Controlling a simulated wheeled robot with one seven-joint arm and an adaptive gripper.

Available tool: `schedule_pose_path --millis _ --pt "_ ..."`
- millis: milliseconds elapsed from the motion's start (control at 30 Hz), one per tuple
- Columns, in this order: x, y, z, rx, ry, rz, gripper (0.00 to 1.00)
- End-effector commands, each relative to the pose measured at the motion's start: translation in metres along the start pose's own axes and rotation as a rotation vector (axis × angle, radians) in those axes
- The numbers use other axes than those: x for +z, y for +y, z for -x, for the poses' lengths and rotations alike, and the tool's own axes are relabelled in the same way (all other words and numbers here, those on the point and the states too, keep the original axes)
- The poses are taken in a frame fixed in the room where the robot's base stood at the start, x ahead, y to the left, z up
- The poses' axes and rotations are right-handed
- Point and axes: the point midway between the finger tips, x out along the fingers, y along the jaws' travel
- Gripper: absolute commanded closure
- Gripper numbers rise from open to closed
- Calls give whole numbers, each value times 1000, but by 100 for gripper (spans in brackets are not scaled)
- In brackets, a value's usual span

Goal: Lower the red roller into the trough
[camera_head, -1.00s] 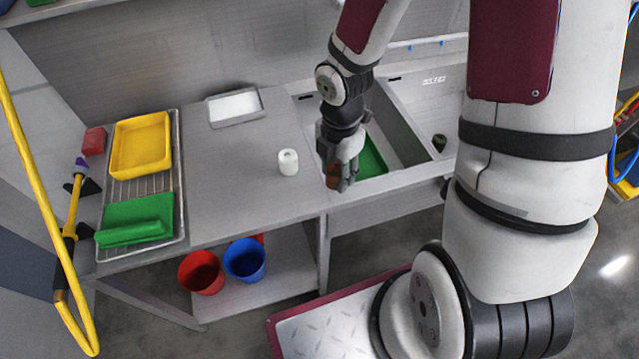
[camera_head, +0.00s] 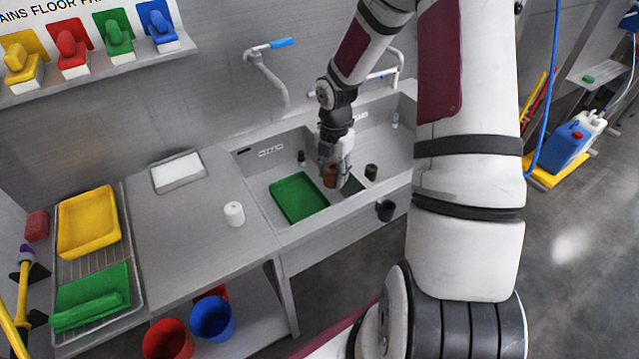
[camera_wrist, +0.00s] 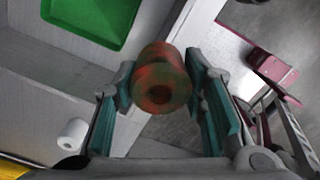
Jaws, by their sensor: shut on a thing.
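The red roller (camera_head: 329,176) is a short reddish cylinder with greenish patches and a hole in its end. My gripper (camera_head: 335,180) is shut on it, and the wrist view shows the roller (camera_wrist: 161,78) between its two teal finger pads. In the head view my gripper and the roller appear over the sink, the likely trough (camera_head: 335,210), right of the green tray (camera_head: 299,197) and close to the divider between the basins. The roller's height above the basin floor is hard to tell. The wrist view also shows the green tray (camera_wrist: 95,15).
A small dark cylinder (camera_head: 371,172) stands right of my gripper, another (camera_head: 301,157) left of it. Taps (camera_head: 265,75) rise behind the sink. A white roll (camera_head: 234,213) stands on the counter. A dark round part (camera_head: 384,210) sits at the sink's front.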

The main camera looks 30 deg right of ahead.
Motion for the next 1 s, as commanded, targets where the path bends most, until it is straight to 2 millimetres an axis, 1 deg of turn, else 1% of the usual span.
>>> schedule_pose_path --millis 33,100,433,1000 --pt "10 -4 0 1 0 -5 90" --pt "22 -7 0 1 0 -5 90" --pt "80 -22 2 0 0 -4 90" --pt "179 -46 -4 1 -1 -4 90"
